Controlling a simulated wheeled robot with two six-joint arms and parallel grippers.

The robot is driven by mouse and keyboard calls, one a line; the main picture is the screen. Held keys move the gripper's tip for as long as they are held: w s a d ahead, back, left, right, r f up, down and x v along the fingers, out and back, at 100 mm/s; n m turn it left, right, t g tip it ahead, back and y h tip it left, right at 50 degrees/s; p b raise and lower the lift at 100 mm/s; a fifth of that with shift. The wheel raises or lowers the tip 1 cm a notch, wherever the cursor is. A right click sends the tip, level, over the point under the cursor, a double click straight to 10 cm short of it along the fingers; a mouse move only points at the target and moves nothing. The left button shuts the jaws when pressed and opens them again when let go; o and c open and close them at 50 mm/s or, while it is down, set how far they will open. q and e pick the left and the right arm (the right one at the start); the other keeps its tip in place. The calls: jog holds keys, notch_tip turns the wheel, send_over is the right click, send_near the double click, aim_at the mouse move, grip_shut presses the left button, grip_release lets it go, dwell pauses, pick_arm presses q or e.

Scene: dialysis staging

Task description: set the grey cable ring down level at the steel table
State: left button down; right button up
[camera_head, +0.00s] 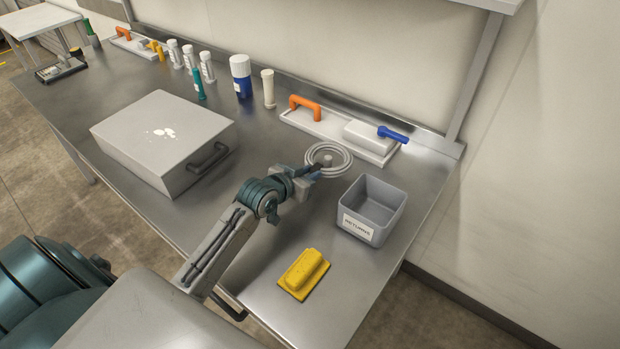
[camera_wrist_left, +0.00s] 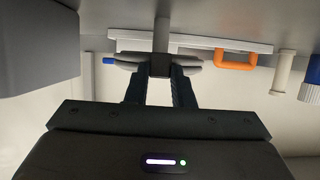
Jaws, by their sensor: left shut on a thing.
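The grey cable ring (camera_head: 343,169) is a coiled loop over the right part of the steel table (camera_head: 270,240), in front of the long white tray. My left gripper (camera_head: 311,172) is shut on the ring's near left side. In the left wrist view, which is upside down, the ring (camera_wrist_left: 190,70) shows nearly edge-on and about level between my left fingers (camera_wrist_left: 160,68), apart from the table top. A short grey post (camera_head: 327,160) shows inside the loop in the head view. Whether the ring is around the post or above it, I cannot tell. My right gripper is out of view.
A grey bin labelled RETURNS (camera_head: 385,205) stands right of the ring, with a yellow block (camera_head: 303,272) nearer. The white tray (camera_head: 335,130) holds an orange handle (camera_head: 306,104) and a blue-handled item (camera_head: 392,134). A large grey case (camera_head: 160,135) stands left.

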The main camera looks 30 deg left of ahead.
pick_arm(q)
jog(key=shift+f, duration=1.1)
jog(key=shift+f, duration=0.1)
jog(key=shift+f, duration=0.45)
jog(key=c, duration=1.3)
grip_release()
jog(key=shift+s+f, duration=0.1)
jog(key=shift+f, duration=0.1)
jog(key=shift+o, duration=0.2)
jog(key=shift+r, duration=0.75)
jog(key=v, duration=1)
jog(key=shift+a, duration=0.1)
jog(key=shift+v, duration=0.9)
